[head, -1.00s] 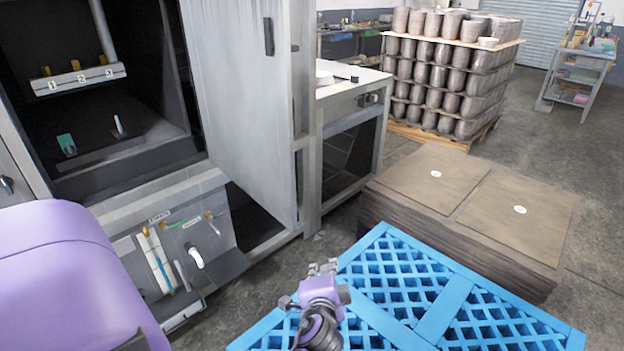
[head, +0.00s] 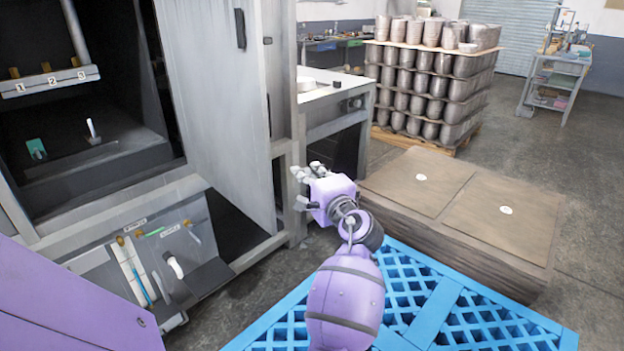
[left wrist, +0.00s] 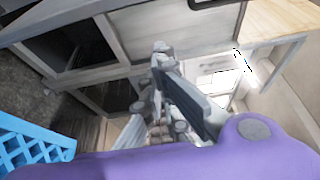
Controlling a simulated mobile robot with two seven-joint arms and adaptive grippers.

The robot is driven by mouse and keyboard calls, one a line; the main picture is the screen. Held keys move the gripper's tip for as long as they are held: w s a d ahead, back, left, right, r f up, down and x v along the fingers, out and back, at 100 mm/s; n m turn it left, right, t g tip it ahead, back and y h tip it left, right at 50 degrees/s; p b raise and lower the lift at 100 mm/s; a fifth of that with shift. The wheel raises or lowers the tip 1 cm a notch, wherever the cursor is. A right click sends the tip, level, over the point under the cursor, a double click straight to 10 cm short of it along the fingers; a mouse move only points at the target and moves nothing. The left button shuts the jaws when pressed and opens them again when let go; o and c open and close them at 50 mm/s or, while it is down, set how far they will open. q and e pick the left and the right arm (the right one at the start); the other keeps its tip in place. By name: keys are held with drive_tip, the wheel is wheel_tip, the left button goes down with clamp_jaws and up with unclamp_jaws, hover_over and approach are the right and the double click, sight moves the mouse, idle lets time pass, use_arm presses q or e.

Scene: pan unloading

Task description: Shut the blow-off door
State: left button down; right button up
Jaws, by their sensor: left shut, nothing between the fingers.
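The blow-off door appears to be the tall grey panel (head: 205,95) with a black handle (head: 240,28), standing swung open at the right side of the dark cabinet opening (head: 85,110). My left gripper (head: 308,186) is in front of and to the right of the panel, apart from it, near the bench's front leg. Its fingers are shut with nothing in them and point up and left. In the left wrist view the fingers (left wrist: 170,98) are seen against grey frames and dark openings; I cannot tell which surface there is the door. My right gripper is not in view.
A blue pallet (head: 430,300) lies below my left arm. A brown stack of sheets (head: 470,260) stands right of it. A bench (head: 330,90) adjoins the cabinet. A low control panel (head: 150,260) juts out below the opening. Grey floor is free in between.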

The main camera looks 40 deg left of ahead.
use_arm(q)
drive_tip(key=a, duration=0.1)
drive_tip(key=s+a+p, duration=0.1)
drive_tip(key=a, duration=0.2)
drive_tip(key=shift+s+a+p, duration=0.25)
drive_tip(key=shift+s+p, duration=0.1)
drive_tip(key=shift+s, duration=0.05)
drive_tip(key=shift+s, duration=0.15)
